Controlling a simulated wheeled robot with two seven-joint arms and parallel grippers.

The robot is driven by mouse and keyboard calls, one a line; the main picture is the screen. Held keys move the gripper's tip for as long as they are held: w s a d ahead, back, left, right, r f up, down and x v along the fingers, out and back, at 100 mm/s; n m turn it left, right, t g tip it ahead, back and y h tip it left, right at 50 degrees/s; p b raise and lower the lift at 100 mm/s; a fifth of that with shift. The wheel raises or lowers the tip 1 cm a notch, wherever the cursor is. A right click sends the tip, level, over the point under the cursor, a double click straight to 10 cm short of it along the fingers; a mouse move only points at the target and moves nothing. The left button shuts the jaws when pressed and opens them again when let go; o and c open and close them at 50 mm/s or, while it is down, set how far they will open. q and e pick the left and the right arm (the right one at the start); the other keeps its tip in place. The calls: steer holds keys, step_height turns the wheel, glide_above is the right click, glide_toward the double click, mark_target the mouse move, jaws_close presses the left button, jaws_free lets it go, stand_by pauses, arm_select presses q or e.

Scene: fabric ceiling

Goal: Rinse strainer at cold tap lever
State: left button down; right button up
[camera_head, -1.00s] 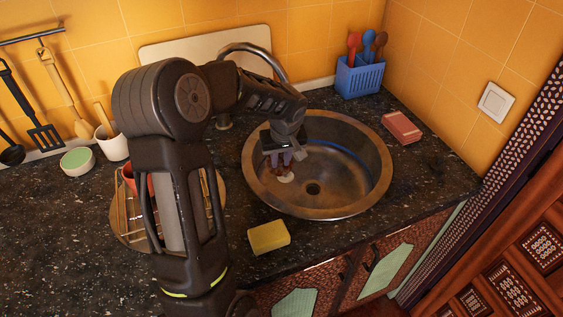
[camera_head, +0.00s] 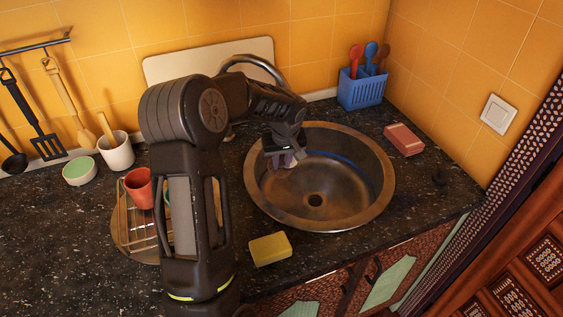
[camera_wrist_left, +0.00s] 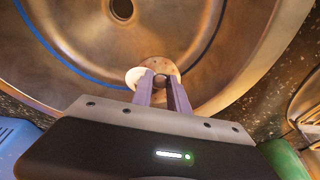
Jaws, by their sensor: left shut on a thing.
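My left gripper (camera_head: 283,160) reaches over the left part of the round metal sink (camera_head: 379,207), pointing down into the basin. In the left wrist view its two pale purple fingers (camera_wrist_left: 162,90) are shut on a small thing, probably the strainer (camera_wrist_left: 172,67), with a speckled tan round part. A pale disc (camera_wrist_left: 137,75) shows beside it; I cannot tell whether it belongs to the same thing. The curved metal tap spout (camera_head: 250,62) rises behind my arm. Its base is mostly hidden, and I cannot make out the cold lever. My right gripper is out of view.
A yellow sponge (camera_head: 270,248) lies in front of the sink. A pink block (camera_head: 404,139) lies right of it, and a blue utensil holder (camera_head: 361,90) stands behind. A round rack with a red cup (camera_head: 138,187) is partly behind my arm. The basin's right side is free.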

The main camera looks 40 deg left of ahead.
arm_select(q)
steer(key=shift+w+d, duration=0.1)
steer(key=shift+w+d+b, duration=0.3)
steer(key=shift+d+b, duration=0.05)
steer(key=shift+b, duration=0.1)
stand_by(0.4)
steer(key=shift+s+d, duration=0.1)
steer(key=shift+d, duration=0.05)
steer(key=s+d+b, duration=0.4)
steer(key=s+d, duration=0.1)
steer(key=shift+s+d, duration=0.2)
stand_by(0.4)
stand_by(1.5)
